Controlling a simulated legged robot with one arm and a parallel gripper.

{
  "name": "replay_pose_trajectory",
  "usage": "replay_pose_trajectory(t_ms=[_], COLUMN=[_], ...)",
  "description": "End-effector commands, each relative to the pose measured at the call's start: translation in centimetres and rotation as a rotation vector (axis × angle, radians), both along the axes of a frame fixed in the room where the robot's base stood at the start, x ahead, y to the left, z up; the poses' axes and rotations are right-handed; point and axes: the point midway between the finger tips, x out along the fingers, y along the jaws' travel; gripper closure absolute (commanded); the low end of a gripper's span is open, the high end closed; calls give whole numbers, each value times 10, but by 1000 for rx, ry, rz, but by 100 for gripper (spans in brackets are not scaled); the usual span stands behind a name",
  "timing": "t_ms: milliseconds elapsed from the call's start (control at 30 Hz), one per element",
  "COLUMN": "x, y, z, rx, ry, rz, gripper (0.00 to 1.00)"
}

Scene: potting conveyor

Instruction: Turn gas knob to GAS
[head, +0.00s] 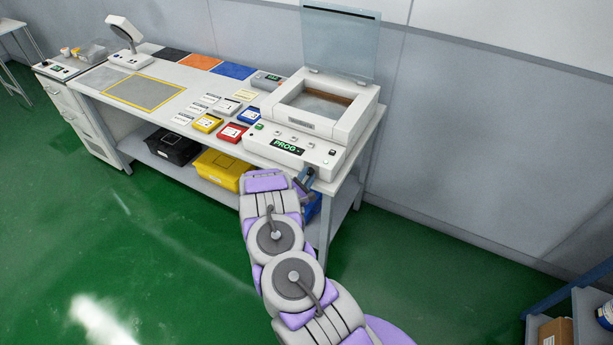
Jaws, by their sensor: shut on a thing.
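The white machine (352,132) stands at the right end of the bench with its clear lid raised. Its front panel has small buttons and a display (287,146) reading PROG. My gripper (309,174) is at the front right of this panel, partly hidden by my wrist. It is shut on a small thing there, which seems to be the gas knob. The knob itself is mostly covered by the gripper, so its marking and the direction it points cannot be read.
Yellow (207,123), red (233,132) and blue (249,115) boxes sit left of the machine. A black bin (174,147) and a yellow bin (219,170) are on the lower shelf. The green floor in front is clear.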

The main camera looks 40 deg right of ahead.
Motion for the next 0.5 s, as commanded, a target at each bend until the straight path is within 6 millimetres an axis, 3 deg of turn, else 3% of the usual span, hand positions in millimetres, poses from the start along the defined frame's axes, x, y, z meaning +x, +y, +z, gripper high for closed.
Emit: replay_pose_trajectory(t_ms=[500], x=[-2], y=[-1], z=[-2], rx=[173], ry=[-412], rz=[-4], gripper=[100])
